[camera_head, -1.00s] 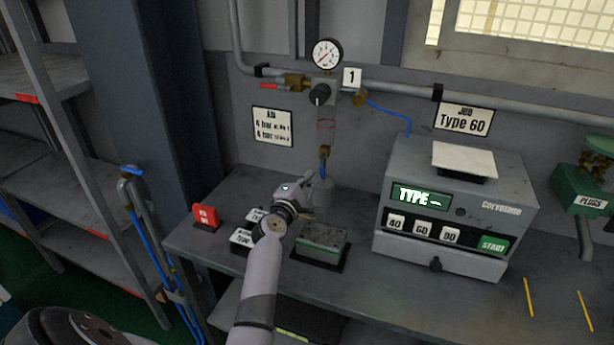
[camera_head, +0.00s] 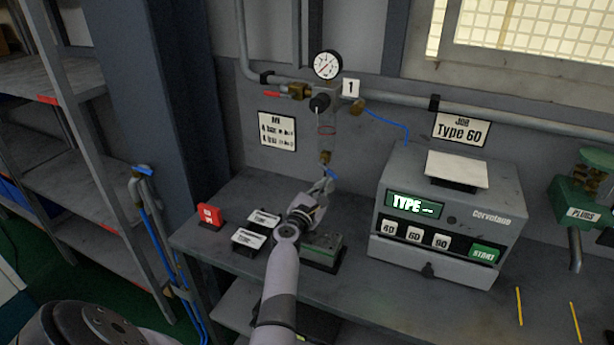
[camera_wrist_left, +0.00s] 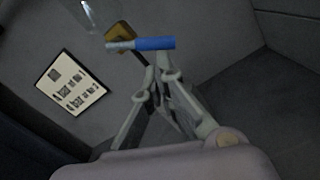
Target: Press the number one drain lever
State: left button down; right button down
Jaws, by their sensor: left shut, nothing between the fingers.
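The drain lever has a blue handle (camera_wrist_left: 155,43) and a brass body (camera_wrist_left: 120,36) in the left wrist view. In the head view the brass drain (camera_head: 325,157) hangs below the regulator unit marked with a number 1 plate (camera_head: 350,88), and the blue handle (camera_head: 332,173) shows just under it. My left gripper (camera_head: 325,184) is shut and empty, right below the lever. In the left wrist view its fingertips (camera_wrist_left: 160,68) are at the handle's lower edge. I cannot tell whether they touch it. My right gripper is not in view.
A gauge (camera_head: 327,65) and black knob (camera_head: 319,103) sit above the drain. A grey and green block (camera_head: 322,253) lies under my left wrist, beside two label holders (camera_head: 249,238). The Type display machine (camera_head: 447,215) stands to the right.

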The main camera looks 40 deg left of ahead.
pick_arm(q)
jog(key=n, duration=0.1)
jog(key=d+r+n+p, duration=0.1)
jog(key=d+n+p, duration=0.1)
jog(key=n, duration=0.1)
jog(key=shift+w+r, duration=0.3)
jog(key=shift+r, duration=0.1)
dwell(0.5)
